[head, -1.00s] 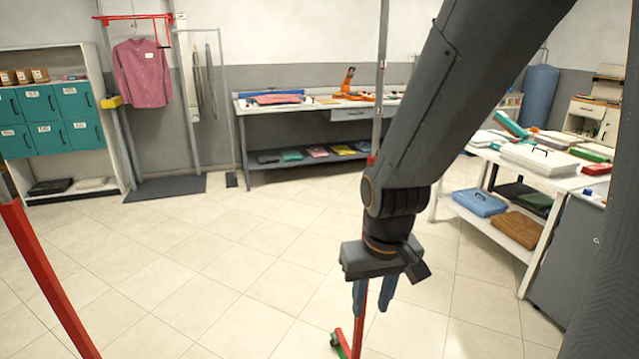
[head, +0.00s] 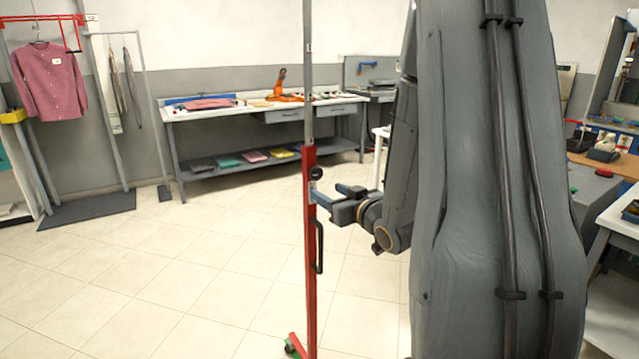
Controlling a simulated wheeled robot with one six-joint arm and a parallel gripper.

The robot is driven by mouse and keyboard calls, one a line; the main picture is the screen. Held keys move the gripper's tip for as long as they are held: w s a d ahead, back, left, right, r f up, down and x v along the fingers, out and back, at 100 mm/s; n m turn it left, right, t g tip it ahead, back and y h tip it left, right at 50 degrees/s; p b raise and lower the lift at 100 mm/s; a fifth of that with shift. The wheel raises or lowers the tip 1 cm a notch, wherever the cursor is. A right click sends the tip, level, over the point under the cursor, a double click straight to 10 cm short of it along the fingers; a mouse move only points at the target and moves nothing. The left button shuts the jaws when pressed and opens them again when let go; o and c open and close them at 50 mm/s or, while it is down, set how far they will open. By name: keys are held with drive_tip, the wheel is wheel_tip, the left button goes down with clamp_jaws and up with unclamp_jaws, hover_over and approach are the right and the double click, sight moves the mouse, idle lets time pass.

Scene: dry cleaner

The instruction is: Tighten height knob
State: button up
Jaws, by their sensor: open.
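The height knob (head: 316,173) is a small black round knob on the upper part of an upright red post (head: 310,240). A grey tube (head: 308,80) rises out of the post's top. My gripper (head: 330,193) has blue fingers and is open, with nothing seen between them. It is just below and to the right of the knob, with one fingertip close to the post. I cannot tell whether that fingertip touches the post. The knob is not between the fingers.
A black handle (head: 320,246) sticks out from the post below my gripper. The post's foot has a green caster (head: 291,348). A workbench (head: 180,114) stands behind, and a pink shirt (head: 46,85) hangs at the left. The tiled floor left of the post is clear.

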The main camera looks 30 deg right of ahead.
sight(318, 175)
drive_tip(key=shift+t+y, duration=0.3)
drive_tip(key=shift+t, duration=0.5)
drive_tip(key=w, duration=0.2)
drive_tip(key=w+r+p, duration=0.1)
drive_tip(key=w, duration=0.4)
drive_tip(key=shift+d+r, duration=0.35)
drive_tip(key=shift+d, duration=0.05)
drive_tip(key=shift+c, duration=0.3)
drive_tip(key=c, duration=1)
drive_tip(key=shift+o, duration=0.2)
